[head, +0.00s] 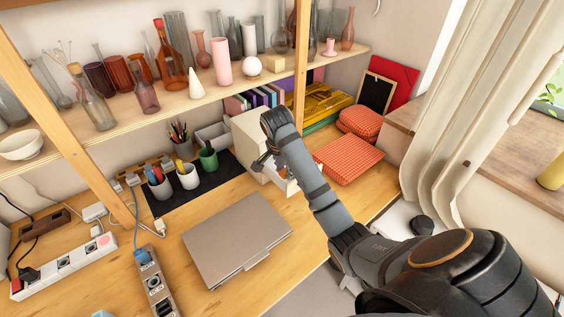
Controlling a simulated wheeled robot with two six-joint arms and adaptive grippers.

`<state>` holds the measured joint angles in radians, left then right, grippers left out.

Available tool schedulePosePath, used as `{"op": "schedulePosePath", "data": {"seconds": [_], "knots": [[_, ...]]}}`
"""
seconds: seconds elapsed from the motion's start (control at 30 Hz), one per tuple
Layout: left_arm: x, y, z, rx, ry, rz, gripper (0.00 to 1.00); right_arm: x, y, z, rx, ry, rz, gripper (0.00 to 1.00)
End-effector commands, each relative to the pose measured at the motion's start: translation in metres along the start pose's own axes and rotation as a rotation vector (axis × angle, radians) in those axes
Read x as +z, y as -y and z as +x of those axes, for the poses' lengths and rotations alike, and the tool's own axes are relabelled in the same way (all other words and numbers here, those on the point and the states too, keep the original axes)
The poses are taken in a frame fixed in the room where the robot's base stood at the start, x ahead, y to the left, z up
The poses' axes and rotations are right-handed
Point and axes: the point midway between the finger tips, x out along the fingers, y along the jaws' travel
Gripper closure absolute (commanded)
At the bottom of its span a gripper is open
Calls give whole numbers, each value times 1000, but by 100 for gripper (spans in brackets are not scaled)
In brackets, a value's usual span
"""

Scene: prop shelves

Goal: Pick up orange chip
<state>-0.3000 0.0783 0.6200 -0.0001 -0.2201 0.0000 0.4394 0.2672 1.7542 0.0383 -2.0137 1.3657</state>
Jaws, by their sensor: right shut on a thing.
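I cannot make out an orange chip in the head view. My right arm comes in from the lower right, and its gripper (259,163) is at the front of a small white cabinet (246,128) on the desk. The gripper is small and partly hidden by my wrist. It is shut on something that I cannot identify. A white drawer-like part shows just right of the gripper, partly behind my arm. My left gripper is out of view.
A closed grey laptop (237,238) lies in front of the cabinet. Pen cups stand on a black mat (218,178) to the left. Red checkered boxes (346,158) are to the right. A shelf of glass bottles (172,103) hangs above. Power strips (65,264) lie at left.

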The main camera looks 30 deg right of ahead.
Motion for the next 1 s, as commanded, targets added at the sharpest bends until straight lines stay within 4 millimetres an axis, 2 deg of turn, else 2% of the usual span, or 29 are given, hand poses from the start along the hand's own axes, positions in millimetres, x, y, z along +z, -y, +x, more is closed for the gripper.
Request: {"op": "schedulePosePath", "data": {"seconds": [0.03, 0.2, 0.4, 0.63, 0.77, 1.0], "knots": [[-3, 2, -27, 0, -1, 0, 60, 1, -7, -22, 1, 0, -3, 91], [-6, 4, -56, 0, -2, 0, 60, 14, -33, -40, -1, 0, -2, 91], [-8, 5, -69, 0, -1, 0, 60, 24, -51, -49, -2, 0, 1, 91], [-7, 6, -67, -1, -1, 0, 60, 30, -54, -47, -13, 5, -36, 91], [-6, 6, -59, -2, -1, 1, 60, 53, -49, -38, -69, 41, -256, 91], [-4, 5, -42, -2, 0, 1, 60, 117, -33, -27, -249, 141, -948, 91]]}}
